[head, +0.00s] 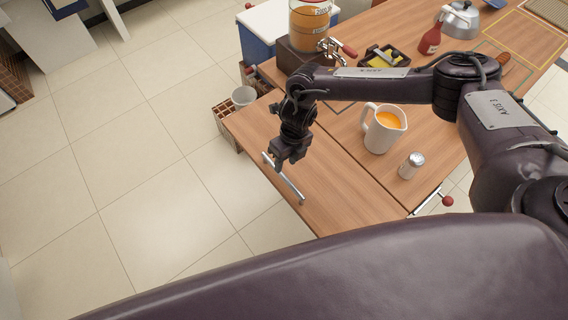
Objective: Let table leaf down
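The table leaf (262,138) is the wooden panel along the left side of the wooden table (345,150). It looks level with the tabletop, with a seam between them. A metal bar handle (291,188) lies along the leaf's outer part. My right gripper (279,164) points down at the upper end of this handle. Its fingers are small and dark, and I cannot tell whether they are closed around the bar. A lever with a red knob (447,201) sticks out at the table's near edge, and another red knob (251,70) shows at the far edge. My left gripper is out of view.
A jug of orange drink (384,128) and a shaker (411,165) stand on the tabletop near the seam. A drink dispenser (308,28) stands farther back. A white cup (243,96) sits in a crate (224,119) beside the leaf. The floor to the left is clear.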

